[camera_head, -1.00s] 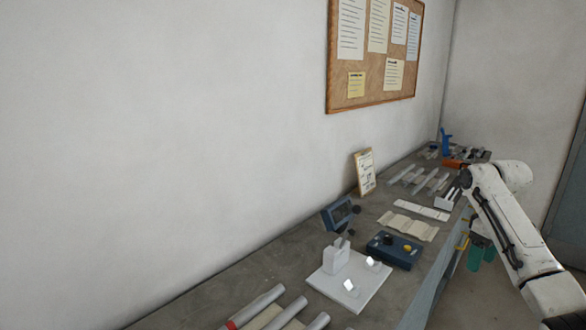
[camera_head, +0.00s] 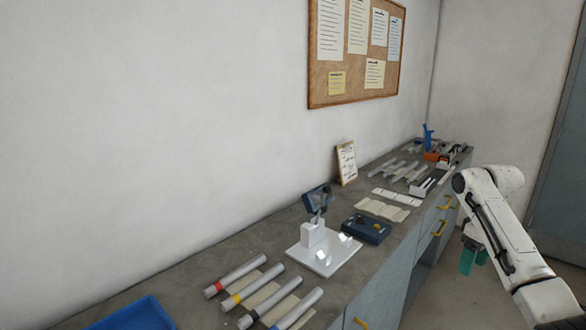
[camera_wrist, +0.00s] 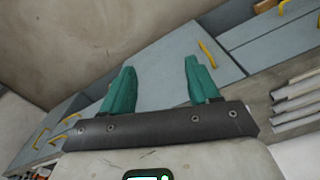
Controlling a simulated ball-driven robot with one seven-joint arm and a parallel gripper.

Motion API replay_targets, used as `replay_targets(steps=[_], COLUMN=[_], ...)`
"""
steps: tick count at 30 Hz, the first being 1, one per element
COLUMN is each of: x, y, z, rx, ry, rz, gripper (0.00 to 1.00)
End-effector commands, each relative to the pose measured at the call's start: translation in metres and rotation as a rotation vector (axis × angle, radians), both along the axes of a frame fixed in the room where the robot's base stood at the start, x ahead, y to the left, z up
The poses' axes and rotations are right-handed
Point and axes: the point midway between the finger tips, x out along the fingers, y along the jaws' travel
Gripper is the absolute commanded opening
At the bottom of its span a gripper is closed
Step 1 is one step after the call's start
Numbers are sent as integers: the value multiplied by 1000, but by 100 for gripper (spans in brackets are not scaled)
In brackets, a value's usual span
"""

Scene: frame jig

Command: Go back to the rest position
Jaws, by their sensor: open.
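My gripper (camera_head: 473,260) hangs at the right in the head view, in front of the bench and clear of it, below my white arm. Its two green fingers also show in the wrist view (camera_wrist: 158,85), spread apart with nothing between them. The frame jig, a white base plate with an upright block (camera_head: 322,252), stands on the grey bench (camera_head: 215,252). Several grey tubes with coloured end bands (camera_head: 260,292) lie on the near part of the bench, left of the jig.
A blue control box (camera_head: 366,229) sits beside the jig. A blue tray (camera_head: 133,316) is at the near end. More tubes, a clipboard (camera_head: 346,162) and an orange bin (camera_head: 436,157) are farther back. Yellow-handled drawers (camera_head: 440,228) face the open floor.

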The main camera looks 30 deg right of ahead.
Motion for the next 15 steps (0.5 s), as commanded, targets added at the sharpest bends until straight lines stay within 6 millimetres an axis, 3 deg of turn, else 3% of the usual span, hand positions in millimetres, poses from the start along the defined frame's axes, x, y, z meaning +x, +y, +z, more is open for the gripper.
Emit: replay_targets(steps=[8,15], x=[19,36], y=[42,104], z=[-32,-74], rx=[23,56], ry=[-23,-57], rz=[30,59], gripper=[61,61])
